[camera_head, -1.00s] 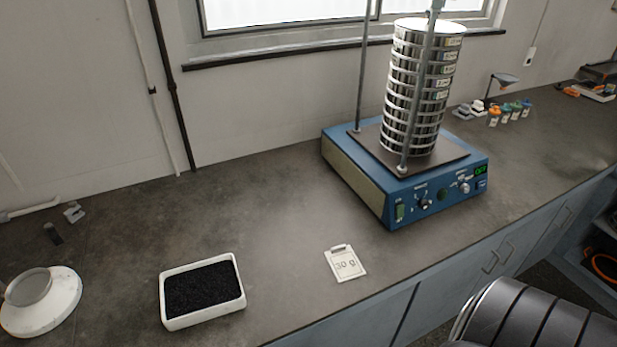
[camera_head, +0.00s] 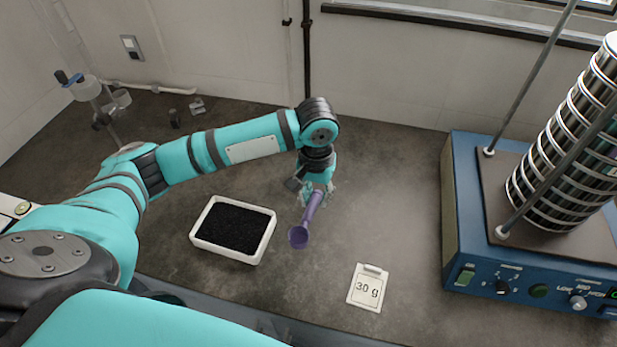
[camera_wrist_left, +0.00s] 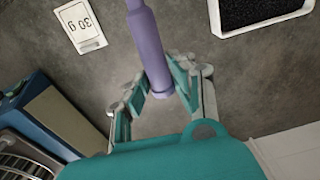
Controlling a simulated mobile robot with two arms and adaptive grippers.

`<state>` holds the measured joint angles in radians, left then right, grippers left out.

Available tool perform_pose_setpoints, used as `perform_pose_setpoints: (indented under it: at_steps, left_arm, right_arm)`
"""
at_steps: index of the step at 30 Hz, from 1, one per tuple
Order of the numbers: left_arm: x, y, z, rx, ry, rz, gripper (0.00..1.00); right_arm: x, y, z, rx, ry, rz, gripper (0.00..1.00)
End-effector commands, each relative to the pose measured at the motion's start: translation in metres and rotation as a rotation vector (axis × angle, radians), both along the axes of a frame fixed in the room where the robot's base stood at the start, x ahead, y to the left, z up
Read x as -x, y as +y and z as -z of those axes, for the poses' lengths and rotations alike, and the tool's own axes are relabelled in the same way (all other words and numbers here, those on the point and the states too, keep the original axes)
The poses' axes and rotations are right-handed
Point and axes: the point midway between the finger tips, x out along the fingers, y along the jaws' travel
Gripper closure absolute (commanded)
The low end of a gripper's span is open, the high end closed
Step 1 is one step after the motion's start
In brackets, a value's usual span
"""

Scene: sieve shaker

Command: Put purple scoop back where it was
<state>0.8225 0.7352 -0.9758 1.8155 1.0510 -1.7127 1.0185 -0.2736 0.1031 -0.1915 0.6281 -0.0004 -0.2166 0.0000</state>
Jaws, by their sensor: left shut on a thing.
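The purple scoop (camera_head: 307,220) is held by its handle in my left gripper (camera_head: 318,192), right of the white tray, with its bowl toward the near edge of the bench. In the left wrist view the scoop's purple handle (camera_wrist_left: 148,45) runs up from between the fingers of my left gripper (camera_wrist_left: 165,92), and its bowl is out of the picture. The white tray (camera_head: 228,259) of black granules stands to the left of the scoop. My right gripper is not in view.
A "30 g" card (camera_head: 368,287) lies on the bench right of the scoop. The blue sieve shaker (camera_head: 455,215) with its stack of sieves (camera_head: 560,160) stands at the right. The bench between tray and shaker is mostly clear.

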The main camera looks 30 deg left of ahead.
Motion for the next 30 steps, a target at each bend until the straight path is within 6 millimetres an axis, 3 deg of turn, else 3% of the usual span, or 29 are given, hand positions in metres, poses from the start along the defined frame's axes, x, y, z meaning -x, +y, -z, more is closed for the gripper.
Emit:
perform_pose_setpoints:
  at_steps: [1,3,11,17,25,30]
  left_arm:
    - [-0.009,0.011,0.002,-0.002,0.013,-0.03,1.0]
    - [-0.02,0.025,0.019,-0.003,0.011,-0.055,1.0]
    - [-0.031,0.063,0.064,-0.002,0.003,-0.09,1.0]
    - [-0.032,0.066,0.075,0.0,-0.001,-0.089,1.0]
    - [-0.032,0.067,0.094,-0.001,-0.001,-0.09,1.0]
    - [-0.032,0.067,0.108,-0.001,-0.001,-0.091,1.0]
  right_arm:
    - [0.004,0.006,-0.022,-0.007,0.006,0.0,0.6]
    - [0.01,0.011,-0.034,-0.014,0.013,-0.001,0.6]
    - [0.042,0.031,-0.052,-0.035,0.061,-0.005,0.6]
    - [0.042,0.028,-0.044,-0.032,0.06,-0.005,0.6]
    - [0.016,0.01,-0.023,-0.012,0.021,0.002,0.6]
    - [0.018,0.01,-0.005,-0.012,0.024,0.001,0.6]
